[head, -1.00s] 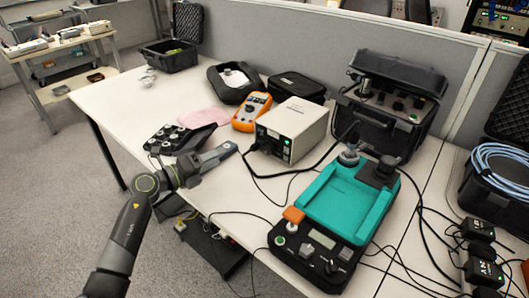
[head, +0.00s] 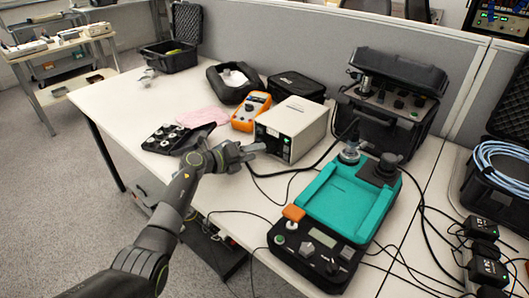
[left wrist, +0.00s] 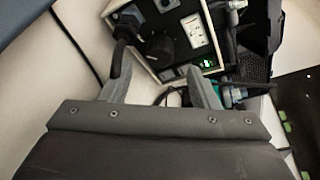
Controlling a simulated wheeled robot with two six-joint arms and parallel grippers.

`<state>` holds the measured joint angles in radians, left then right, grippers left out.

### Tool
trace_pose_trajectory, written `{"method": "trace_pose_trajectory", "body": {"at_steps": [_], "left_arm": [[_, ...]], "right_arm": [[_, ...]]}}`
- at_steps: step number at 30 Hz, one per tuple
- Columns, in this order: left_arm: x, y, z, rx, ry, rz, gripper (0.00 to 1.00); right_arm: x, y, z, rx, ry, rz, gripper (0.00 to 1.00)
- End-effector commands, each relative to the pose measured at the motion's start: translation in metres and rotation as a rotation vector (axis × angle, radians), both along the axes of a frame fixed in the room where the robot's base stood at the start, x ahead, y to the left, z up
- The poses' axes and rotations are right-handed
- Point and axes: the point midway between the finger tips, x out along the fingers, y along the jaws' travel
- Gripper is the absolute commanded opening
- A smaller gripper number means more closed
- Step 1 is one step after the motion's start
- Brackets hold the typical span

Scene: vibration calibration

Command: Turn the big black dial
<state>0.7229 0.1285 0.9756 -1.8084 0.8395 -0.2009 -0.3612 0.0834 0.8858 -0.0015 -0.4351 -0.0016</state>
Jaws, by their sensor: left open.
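The big black dial (left wrist: 160,46) sits on the front panel of a white box-shaped instrument (head: 303,118). In the left wrist view the dial lies just beyond my fingertips, roughly midway between them. My left gripper (head: 254,151) is close in front of the panel in the head view. Its two fingers stand apart with nothing between them, in the left wrist view too (left wrist: 158,76). I cannot tell whether a finger touches the panel. The dial is too small to make out in the head view. My right gripper is not in view.
A black plug with a cable (left wrist: 122,28) is on the panel left of the dial. An orange multimeter (head: 251,111) stands behind the gripper, and a teal-topped device (head: 340,205) is to the right. Loose cables cross the white table (head: 130,98).

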Motion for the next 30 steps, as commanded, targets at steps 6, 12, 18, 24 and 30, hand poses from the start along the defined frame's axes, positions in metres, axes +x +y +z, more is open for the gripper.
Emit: {"method": "trace_pose_trajectory", "body": {"at_steps": [6, 12, 18, 24, 30], "left_arm": [[0.018, -0.021, -0.008, 0.000, 0.000, 0.000, 0.55], [0.026, -0.032, -0.010, -0.002, 0.001, 0.000, 0.55], [0.030, -0.037, -0.011, 0.000, 0.000, 0.000, 0.55], [0.031, -0.037, -0.011, 0.000, 0.000, 0.000, 0.55], [0.031, -0.037, -0.011, 0.000, 0.000, 0.000, 0.45]], "right_arm": [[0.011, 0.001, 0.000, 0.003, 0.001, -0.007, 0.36], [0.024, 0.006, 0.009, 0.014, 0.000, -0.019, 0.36], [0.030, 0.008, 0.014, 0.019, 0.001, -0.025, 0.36], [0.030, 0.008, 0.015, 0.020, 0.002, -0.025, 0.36], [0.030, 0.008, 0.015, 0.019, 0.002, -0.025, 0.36]]}}
